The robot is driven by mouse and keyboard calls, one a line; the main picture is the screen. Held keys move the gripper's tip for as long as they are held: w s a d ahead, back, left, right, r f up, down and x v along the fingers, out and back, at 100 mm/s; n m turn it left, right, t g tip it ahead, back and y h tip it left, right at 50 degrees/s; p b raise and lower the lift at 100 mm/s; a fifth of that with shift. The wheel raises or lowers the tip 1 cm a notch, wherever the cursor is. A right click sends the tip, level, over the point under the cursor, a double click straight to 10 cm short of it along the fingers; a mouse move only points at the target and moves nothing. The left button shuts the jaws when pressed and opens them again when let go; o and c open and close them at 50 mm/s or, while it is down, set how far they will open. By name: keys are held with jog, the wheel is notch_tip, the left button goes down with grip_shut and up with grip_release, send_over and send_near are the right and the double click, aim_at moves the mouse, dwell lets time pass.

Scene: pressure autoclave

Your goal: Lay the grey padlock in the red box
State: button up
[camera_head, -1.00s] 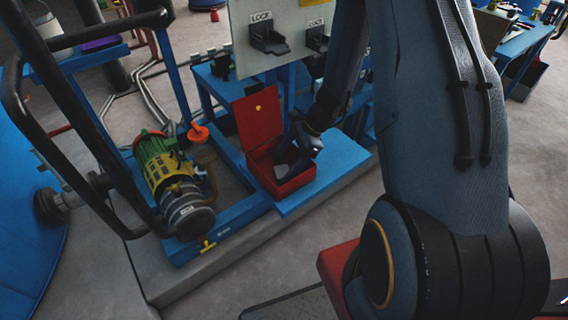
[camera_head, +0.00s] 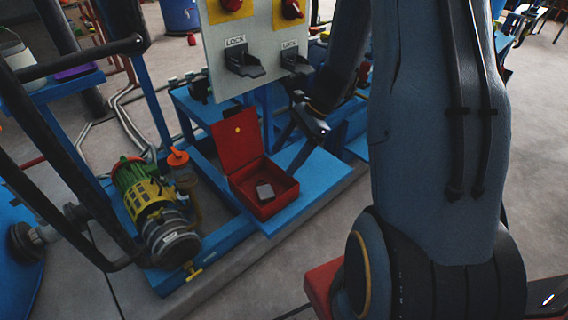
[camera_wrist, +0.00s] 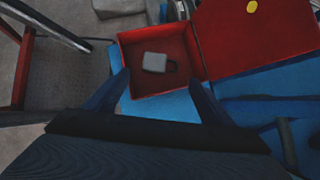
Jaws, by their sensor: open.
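The red box (camera_head: 264,202) stands open on the blue platform, its lid tipped up at the back. The grey padlock (camera_head: 265,191) lies inside it on the floor of the box. In the wrist view the padlock (camera_wrist: 155,62) lies flat inside the red box (camera_wrist: 160,88), its shackle toward the right. My gripper (camera_head: 297,128) is above and to the right of the box in the head view, apart from it. In the wrist view my gripper (camera_wrist: 160,90) has its fingers spread wide, with nothing between them.
A panel (camera_head: 245,30) with LOCK-labelled holders stands behind the box. A green and yellow pump motor (camera_head: 150,200) is to its left, with an orange-topped part (camera_head: 178,157) between. The blue platform (camera_head: 315,185) is clear right of the box.

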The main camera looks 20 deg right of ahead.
jog(key=s+a+r+n+h, duration=0.2)
jog(key=s+r+n+h, duration=0.1)
jog(key=s+r+n, duration=0.3)
jog(key=s+a+r+n+h, duration=0.2)
jog(key=s+r+n, duration=0.3)
jog(key=s+n, duration=0.5)
jog(key=shift+s+r+n+h, duration=0.35)
jog(key=shift+n+h, duration=0.35)
jog(key=a+p, duration=0.1)
jog(key=a+r+p, duration=0.1)
jog(key=a+n+p, duration=0.1)
jog(key=shift+s+a+r, duration=0.15)
jog(key=shift+a+r, duration=0.1)
jog(key=shift+r, duration=0.1)
